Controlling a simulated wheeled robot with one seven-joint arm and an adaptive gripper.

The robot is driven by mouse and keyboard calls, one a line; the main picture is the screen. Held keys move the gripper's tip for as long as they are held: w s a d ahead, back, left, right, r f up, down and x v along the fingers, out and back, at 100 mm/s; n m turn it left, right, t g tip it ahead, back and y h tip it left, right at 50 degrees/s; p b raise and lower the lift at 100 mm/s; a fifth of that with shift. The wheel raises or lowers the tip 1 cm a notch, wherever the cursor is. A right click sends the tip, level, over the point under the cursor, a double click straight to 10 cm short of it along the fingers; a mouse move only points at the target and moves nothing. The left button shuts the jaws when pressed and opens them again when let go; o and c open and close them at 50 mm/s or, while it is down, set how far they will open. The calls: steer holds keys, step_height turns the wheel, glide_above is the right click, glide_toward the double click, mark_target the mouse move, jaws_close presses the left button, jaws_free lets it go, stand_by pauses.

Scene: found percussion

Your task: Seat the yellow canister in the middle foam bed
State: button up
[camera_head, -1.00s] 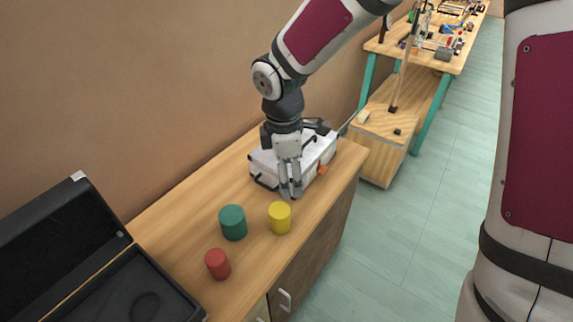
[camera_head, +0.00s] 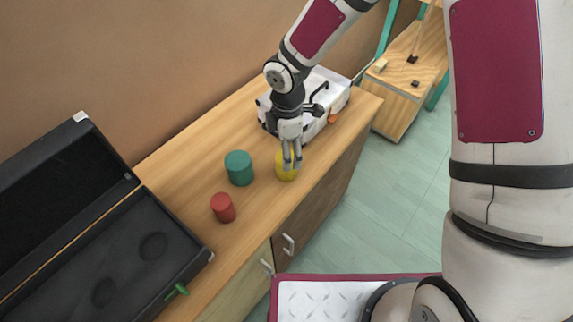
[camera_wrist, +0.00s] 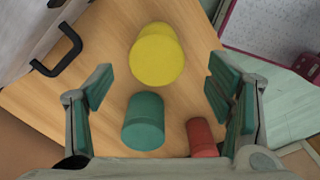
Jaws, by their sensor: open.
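The yellow canister (camera_head: 284,172) stands upright on the wooden cabinet top near its front edge. It also shows in the wrist view (camera_wrist: 157,55), ahead of and between my open fingers. My gripper (camera_head: 291,165) is open and empty, and in the head view its fingers overlap the canister and partly hide it. I cannot tell whether they touch it. The foam (camera_head: 125,262) lies in an open black case at the left. Two round beds (camera_head: 153,246) (camera_head: 104,292) show in it; any other is out of view.
A green canister (camera_head: 239,168) and a smaller red canister (camera_head: 223,208) stand between the yellow one and the case. A white case (camera_head: 332,95) with black handles is behind my gripper. A green tab (camera_head: 177,291) sticks out at the black case's front.

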mark_target(286, 177)
steer(key=f, duration=0.5)
steer(key=shift+w+a, duration=0.1)
steer(key=shift+w, duration=0.1)
steer(key=c, duration=1.3)
